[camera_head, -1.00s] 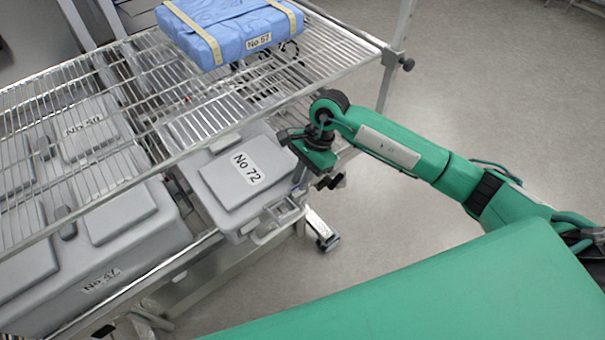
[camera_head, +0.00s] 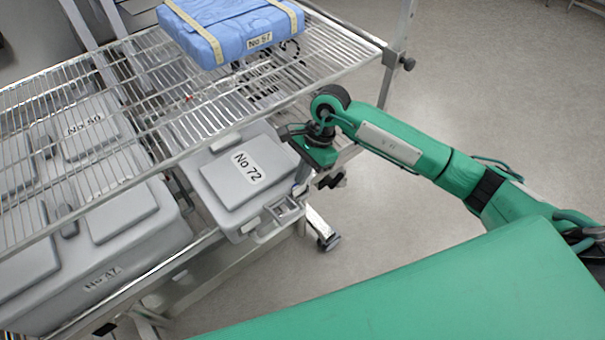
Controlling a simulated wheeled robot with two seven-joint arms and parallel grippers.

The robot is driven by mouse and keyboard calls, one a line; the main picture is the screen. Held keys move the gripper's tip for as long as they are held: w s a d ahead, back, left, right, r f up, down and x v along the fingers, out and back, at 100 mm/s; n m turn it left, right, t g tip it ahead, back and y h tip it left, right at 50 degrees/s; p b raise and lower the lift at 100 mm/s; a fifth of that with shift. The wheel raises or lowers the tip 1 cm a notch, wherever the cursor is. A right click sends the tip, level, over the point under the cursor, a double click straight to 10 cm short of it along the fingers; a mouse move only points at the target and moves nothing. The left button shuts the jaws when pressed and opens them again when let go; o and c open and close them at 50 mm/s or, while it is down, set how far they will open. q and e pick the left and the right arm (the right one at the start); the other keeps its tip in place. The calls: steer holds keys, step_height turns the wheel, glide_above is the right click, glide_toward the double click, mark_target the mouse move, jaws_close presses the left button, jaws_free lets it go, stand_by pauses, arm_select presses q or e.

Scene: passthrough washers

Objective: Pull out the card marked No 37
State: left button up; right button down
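No card that I can clearly read as No 37 shows. A grey lidded box (camera_head: 222,197) on the lower level carries a white label No 72 (camera_head: 247,167). A large grey case (camera_head: 139,257) at the lower left has a tilted label (camera_head: 102,279) that looks like No 47, but its first digit is hard to read. My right gripper (camera_head: 302,146) is at the right end of the No 72 box, close to the rack's edge. Its fingers are dark and partly hidden, so I cannot tell whether they are open or touching anything. My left gripper is out of view.
A wire rack shelf (camera_head: 180,139) covers part of the grey cases. A blue wrapped bundle (camera_head: 225,25) labelled No 57 lies on it. A metal post (camera_head: 391,75) stands at its right corner. The floor (camera_head: 500,80) to the right is clear.

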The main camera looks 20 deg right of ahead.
steer(key=shift+r+p, duration=0.8)
steer(key=shift+r, duration=2.45)
